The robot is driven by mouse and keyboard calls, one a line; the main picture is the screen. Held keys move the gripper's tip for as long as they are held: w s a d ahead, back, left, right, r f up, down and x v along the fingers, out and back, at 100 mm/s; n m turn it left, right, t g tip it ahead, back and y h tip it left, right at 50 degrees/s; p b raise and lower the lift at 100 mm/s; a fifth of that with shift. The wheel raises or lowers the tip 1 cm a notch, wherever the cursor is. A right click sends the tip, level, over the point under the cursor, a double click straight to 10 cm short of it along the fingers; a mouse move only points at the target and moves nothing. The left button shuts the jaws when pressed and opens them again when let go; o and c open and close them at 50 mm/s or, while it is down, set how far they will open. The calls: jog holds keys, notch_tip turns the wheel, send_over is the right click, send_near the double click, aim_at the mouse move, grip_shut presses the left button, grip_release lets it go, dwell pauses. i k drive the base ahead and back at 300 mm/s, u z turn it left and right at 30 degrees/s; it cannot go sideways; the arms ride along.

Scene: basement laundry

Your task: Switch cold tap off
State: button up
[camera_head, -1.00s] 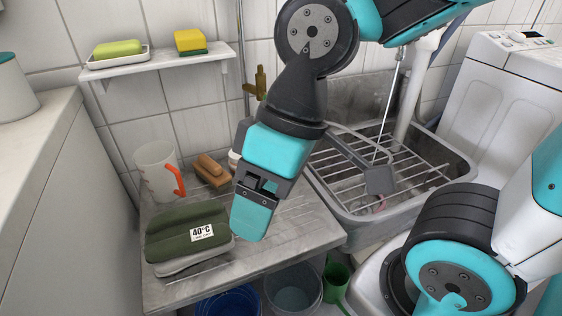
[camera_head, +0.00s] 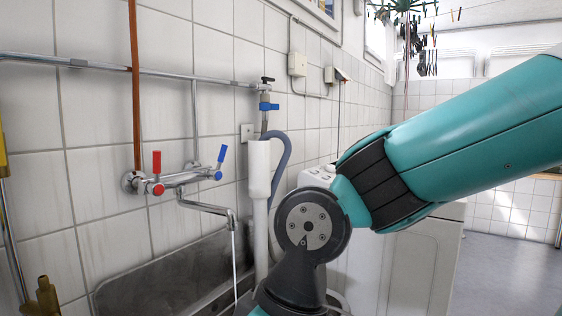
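A wall-mounted mixer tap (camera_head: 180,180) is on the tiled wall at left. Its red lever (camera_head: 156,163) stands up on the left end. Its blue lever (camera_head: 222,154), the cold side, points up and tilts a little right on the right end. Water (camera_head: 235,262) runs in a thin stream from the spout (camera_head: 215,210) into the grey sink (camera_head: 165,280). My arm crosses from the right, and its wrist is at the bottom middle, below and right of the tap. My gripper is cut off below the frame.
A white standpipe (camera_head: 259,200) with a grey hose (camera_head: 283,158) stands right of the tap. A white washing machine (camera_head: 410,265) is behind my arm. A brass fitting (camera_head: 42,298) is at lower left.

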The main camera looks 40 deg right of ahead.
aim_at(216, 174)
jog(key=z, duration=1.1)
jog(key=k, duration=1.05)
jog(key=u, duration=0.65)
jog(key=i, duration=1.05)
jog(key=u, duration=0.05)
